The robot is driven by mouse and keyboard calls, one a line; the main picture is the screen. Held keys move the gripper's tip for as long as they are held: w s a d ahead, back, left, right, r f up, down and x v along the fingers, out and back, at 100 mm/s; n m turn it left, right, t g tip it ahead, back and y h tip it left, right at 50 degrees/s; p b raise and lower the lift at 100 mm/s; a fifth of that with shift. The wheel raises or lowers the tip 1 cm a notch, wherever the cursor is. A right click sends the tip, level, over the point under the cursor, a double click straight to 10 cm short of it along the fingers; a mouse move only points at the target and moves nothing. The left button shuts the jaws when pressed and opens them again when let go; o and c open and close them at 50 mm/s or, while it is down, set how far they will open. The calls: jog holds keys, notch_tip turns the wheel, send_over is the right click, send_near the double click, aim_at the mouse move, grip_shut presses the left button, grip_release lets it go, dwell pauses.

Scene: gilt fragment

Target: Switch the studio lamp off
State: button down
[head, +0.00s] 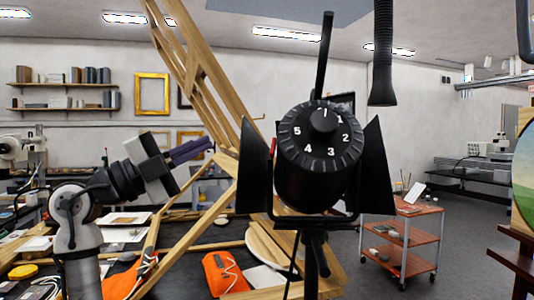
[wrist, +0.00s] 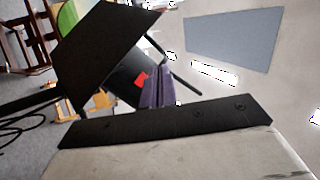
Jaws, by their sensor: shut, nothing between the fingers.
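The black studio lamp (head: 318,180) stands upright in the middle of the head view, with dark flaps on both sides. Its round dial (head: 321,135) faces me, numbered 1 to 5, with a white mark near the top of its knob. A small red switch (head: 272,147) shows at the lamp's left side, partly hidden by the flap and tilted upward. In the wrist view the red switch (wrist: 141,79) appears just left of my fingers. My gripper (head: 210,142) is shut and empty, left of the lamp and pointing toward it; its purple fingers also show in the wrist view (wrist: 158,72).
Wooden easel beams (head: 203,75) rise behind my gripper. A cluttered dark table (head: 190,240) lies below, with an orange item (head: 222,272) on it. An orange trolley (head: 410,228) stands at the right, and a black hose (head: 383,60) hangs above. The floor at right is open.

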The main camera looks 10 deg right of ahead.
jog(key=b, duration=0.3)
send_near(272, 145)
jog(key=w, duration=0.1)
jog(key=w+d+r, duration=0.2)
jog(key=w, duration=0.1)
jog(key=shift+d+r, duration=0.15)
jog(key=shift+r, duration=0.05)
jog(key=shift+s+d, duration=0.25)
jog(key=shift+d, duration=0.55)
dwell(1.0)
jog(key=shift+s+d+b, duration=0.1)
jog(key=shift+d+b, duration=0.25)
jog(key=shift+d, duration=0.05)
jog(key=shift+s+d+f, duration=0.1)
jog(key=shift+d, duration=0.2)
dwell(0.6)
jog(key=shift+a, duration=0.15)
jog(key=shift+a, duration=0.6)
jog(key=shift+w, duration=0.25)
